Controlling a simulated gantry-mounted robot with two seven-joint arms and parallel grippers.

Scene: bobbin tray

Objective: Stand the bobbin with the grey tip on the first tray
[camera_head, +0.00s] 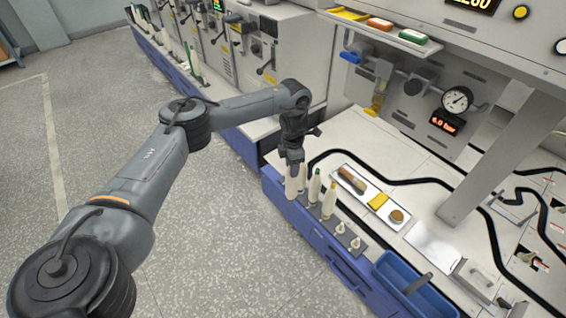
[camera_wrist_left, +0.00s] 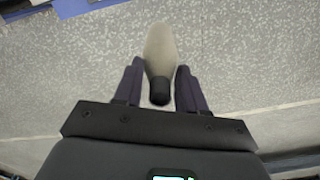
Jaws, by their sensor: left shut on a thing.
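My left gripper (camera_head: 293,166) is shut on a cream bobbin (camera_head: 291,188) by its upper end and points down at the near left end of the dark peg tray (camera_head: 320,216). In the left wrist view, the bobbin (camera_wrist_left: 160,45) has a dark grey tip (camera_wrist_left: 159,91) between the two fingers (camera_wrist_left: 159,78). I cannot tell whether its base touches the tray. A green-tipped bobbin (camera_head: 315,186) and a yellow-tipped bobbin (camera_head: 329,201) stand upright beside it, with another pale bobbin (camera_head: 302,179) partly hidden behind the gripper. My right gripper is not in view.
Two bare pale pegs (camera_head: 355,243) show at the tray's right end. A white tray (camera_head: 371,198) with a brush, yellow block and round brown item lies behind. A blue bin (camera_head: 415,287) stands at right. The bench edge drops to the open floor (camera_head: 215,245).

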